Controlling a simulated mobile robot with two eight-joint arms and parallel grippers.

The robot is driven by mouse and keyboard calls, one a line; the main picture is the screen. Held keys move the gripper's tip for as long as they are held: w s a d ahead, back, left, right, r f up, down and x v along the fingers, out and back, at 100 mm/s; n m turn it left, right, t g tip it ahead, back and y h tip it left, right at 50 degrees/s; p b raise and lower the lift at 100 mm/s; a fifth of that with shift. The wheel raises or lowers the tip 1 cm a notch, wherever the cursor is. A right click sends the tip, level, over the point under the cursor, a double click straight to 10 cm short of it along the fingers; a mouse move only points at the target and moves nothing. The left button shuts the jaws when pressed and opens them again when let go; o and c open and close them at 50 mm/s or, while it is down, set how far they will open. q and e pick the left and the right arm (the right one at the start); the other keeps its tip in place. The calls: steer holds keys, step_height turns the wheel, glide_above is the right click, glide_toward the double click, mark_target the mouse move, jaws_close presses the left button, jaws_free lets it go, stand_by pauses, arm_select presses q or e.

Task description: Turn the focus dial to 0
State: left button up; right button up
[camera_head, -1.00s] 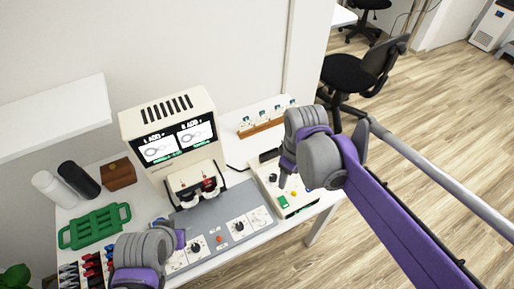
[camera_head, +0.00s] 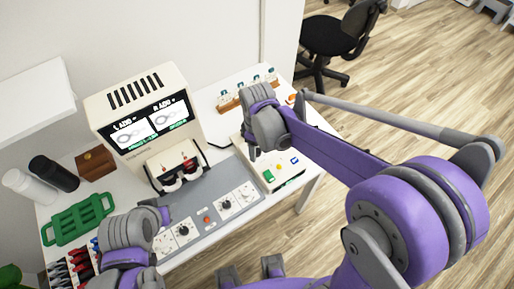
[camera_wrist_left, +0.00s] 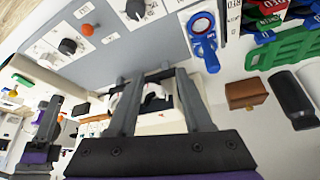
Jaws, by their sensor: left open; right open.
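A grey control panel (camera_head: 215,221) in front of the cream viewing machine (camera_head: 155,113) carries black dials on white plates. One dial (camera_head: 183,231) is at the left and another (camera_head: 226,204) at the right. Dials also show in the left wrist view, one at the left (camera_wrist_left: 68,46) and one at the top (camera_wrist_left: 135,8). Their labels are too small to tell which is focus. My left gripper (camera_wrist_left: 157,76) is open and empty, apart from these dials. My right gripper (camera_head: 252,151) is open over the side box (camera_head: 288,176); its fingertips are poorly visible.
An orange button (camera_head: 206,220) sits between the panel dials. A green rack (camera_head: 78,220), brown box (camera_head: 96,163), black cylinder (camera_head: 54,174) and white cylinder (camera_head: 27,186) stand at the left. A blue ringed tool (camera_wrist_left: 204,42) shows in the wrist view. A chair (camera_head: 340,35) stands behind right.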

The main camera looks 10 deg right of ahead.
steer(key=shift+f, duration=0.35)
jaws_close()
arm_select(q)
steer(key=shift+f, duration=0.15)
arm_select(e)
steer(key=shift+m, duration=0.3)
arm_select(q)
steer(key=shift+s+f+b, duration=0.2)
steer(key=shift+f+b, duration=0.35)
arm_select(e)
steer(key=m, duration=0.3)
arm_select(q)
steer(key=shift+s+f+b, duration=0.15)
steer(key=shift+f+b, duration=0.2)
steer(key=shift+f, duration=0.1)
arm_select(e)
steer(key=m, duration=0.4)
steer(key=shift+m, duration=0.5)
